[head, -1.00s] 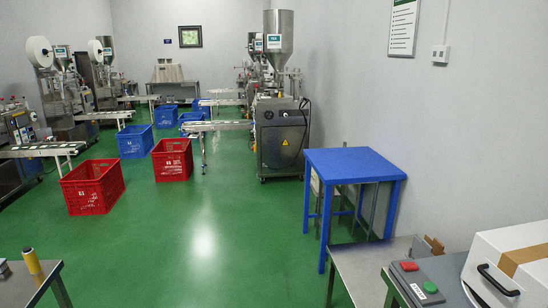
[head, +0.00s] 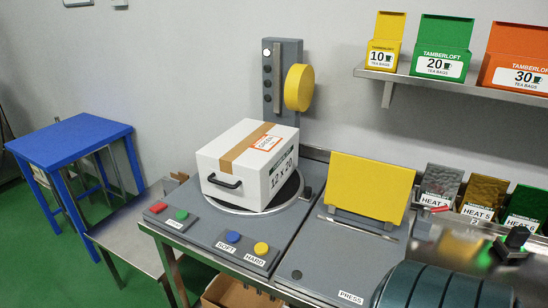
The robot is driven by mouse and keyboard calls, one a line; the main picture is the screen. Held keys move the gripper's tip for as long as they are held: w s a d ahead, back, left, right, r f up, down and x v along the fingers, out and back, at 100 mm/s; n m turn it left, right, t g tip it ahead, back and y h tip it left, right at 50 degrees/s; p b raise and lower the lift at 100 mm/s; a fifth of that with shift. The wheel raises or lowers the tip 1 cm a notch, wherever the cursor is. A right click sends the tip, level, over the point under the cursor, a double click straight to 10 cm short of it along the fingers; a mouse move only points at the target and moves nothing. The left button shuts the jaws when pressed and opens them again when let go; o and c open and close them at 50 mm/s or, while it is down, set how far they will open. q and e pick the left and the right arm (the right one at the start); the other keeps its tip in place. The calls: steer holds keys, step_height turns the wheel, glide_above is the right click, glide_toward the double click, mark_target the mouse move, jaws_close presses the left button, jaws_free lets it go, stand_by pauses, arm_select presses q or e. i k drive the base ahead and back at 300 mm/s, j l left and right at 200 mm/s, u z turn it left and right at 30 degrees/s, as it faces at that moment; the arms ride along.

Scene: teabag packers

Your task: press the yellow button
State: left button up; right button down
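The yellow button (head: 261,248) is a small round dome on the grey machine top, beside a label that seems to read "HARD". A blue button (head: 232,237) sits just left of it, with a label "SOFT". Farther left on the same machine are a green button (head: 182,214) and a red button (head: 158,208). A white carton (head: 228,180) with brown tape and a black handle stands on a round turntable behind the buttons. Neither gripper shows in the head view.
A grey column (head: 268,85) with a yellow disc (head: 299,88) stands behind the carton. A yellow panel (head: 370,187) stands on the press to the right. A dark green ribbed cylinder (head: 440,290) is in the lower right. A blue table (head: 70,140) stands at left.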

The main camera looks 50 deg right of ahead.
mark_target(260, 249)
steer(key=z, duration=1.45)
